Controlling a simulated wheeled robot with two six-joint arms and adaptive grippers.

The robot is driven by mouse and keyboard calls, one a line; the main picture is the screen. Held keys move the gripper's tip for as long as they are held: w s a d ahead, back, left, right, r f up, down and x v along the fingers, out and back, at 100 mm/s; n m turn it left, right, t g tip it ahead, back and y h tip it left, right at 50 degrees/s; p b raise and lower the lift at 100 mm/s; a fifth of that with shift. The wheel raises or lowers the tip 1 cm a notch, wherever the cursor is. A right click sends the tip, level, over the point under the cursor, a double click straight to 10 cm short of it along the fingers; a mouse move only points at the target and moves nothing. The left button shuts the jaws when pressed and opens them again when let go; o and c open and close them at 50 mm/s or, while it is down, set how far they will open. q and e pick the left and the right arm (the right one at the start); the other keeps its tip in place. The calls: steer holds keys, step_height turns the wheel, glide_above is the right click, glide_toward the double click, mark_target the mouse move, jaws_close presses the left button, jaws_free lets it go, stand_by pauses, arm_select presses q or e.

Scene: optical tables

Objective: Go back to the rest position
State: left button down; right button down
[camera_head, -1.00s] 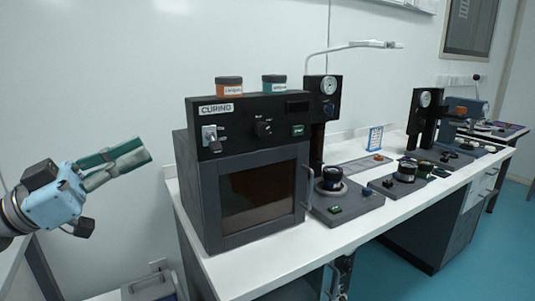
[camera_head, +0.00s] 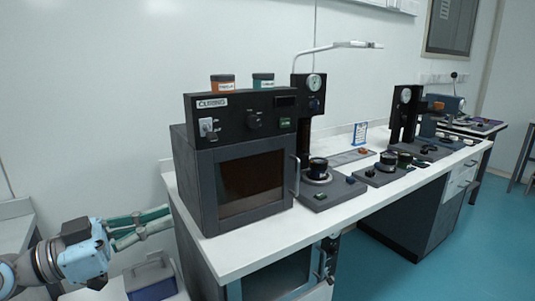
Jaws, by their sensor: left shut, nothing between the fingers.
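My left gripper (camera_head: 150,226) is at the lower left of the head view, beside the left end of the white bench (camera_head: 245,252). Its fingers are shut with nothing between them, and it touches nothing that I can see. The grey and black curing oven (camera_head: 240,165) stands on the bench to its right, with its door closed. My right gripper is not in view.
An orange-labelled jar (camera_head: 222,83) and a teal-labelled jar (camera_head: 263,80) stand on the oven. Test stands and a black round pot (camera_head: 318,168) are further right. Blue floor is free at right.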

arm_select(q)
steer(key=s+d+f+n+g+y, duration=0.1)
steer(key=s+f+n+y, duration=0.15)
steer(key=f, duration=0.85)
steer(key=s+f+n+g+y, duration=0.1)
steer(key=s+f+y, duration=0.25)
steer(key=f, duration=0.75)
steer(key=s+d+f+n+y, duration=0.1)
steer(key=s+f+n+y, duration=0.2)
steer(key=f, duration=0.8)
steer(key=s+a+f+n+g+y, duration=0.25)
steer(key=s+a+f+y, duration=0.2)
steer(key=s, duration=0.35)
steer(key=s+a+f+n+g+y, duration=0.2)
steer(key=s+a+f+n+y, duration=0.15)
steer(key=s+f, duration=0.35)
step_height(320, 180, down, 10)
steer(key=s+a+g+p, duration=0.1)
steer(key=s+a+p, duration=0.1)
steer(key=p, duration=0.4)
steer(key=s+f+g+p, duration=0.1)
steer(key=s+f+p, duration=0.5)
steer(key=s, duration=0.7)
step_height(320, 180, down, 2)
steer(key=shift+s+a+f, duration=0.1)
steer(key=shift+s+a, duration=0.2)
steer(key=shift+s, duration=0.1)
